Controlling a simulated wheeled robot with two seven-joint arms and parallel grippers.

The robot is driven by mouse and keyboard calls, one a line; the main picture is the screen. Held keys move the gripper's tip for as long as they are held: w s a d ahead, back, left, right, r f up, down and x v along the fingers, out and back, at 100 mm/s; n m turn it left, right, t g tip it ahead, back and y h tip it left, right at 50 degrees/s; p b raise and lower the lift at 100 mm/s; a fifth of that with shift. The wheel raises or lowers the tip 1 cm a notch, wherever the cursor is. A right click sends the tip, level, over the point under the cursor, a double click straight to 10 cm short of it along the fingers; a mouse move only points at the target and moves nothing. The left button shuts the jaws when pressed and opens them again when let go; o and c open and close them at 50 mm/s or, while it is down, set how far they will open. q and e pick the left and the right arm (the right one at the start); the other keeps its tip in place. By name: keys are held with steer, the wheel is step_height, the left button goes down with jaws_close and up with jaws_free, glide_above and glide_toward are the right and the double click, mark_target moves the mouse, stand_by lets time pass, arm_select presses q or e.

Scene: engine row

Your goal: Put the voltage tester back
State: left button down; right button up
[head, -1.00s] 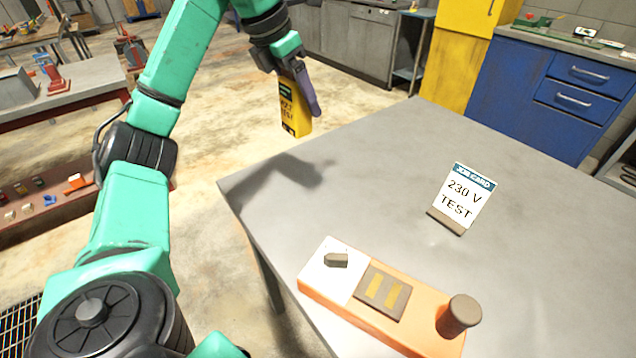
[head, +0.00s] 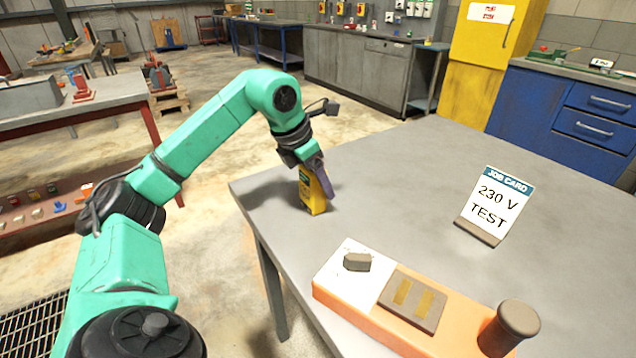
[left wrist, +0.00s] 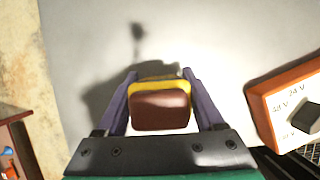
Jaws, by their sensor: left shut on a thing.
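The yellow voltage tester (head: 309,196) is upright at the left corner of the grey table (head: 400,170). My left gripper (head: 314,167) is shut on its upper part. I cannot tell whether its bottom touches the table. In the left wrist view the voltage tester (left wrist: 160,108) shows end-on, with a dark red end and a yellow rim, between the two purple fingers of my left gripper (left wrist: 162,100). My right gripper is not in view.
An orange test unit (head: 355,302) with a white panel, dark knob, contact plate and round post stands at the table's near edge. A job card (head: 497,205) reading "230 V TEST" stands to its upper right. The table's middle is clear.

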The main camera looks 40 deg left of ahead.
arm_select(q)
steer(key=shift+f, duration=0.1)
jaws_free()
steer(key=shift+s+r, duration=0.1)
steer(key=shift+r, duration=0.25)
steer(key=p+v, duration=0.3)
steer(key=v, duration=0.8)
steer(key=shift+s+r, duration=0.2)
steer(key=shift+r, duration=0.05)
steer(key=shift+a, duration=0.15)
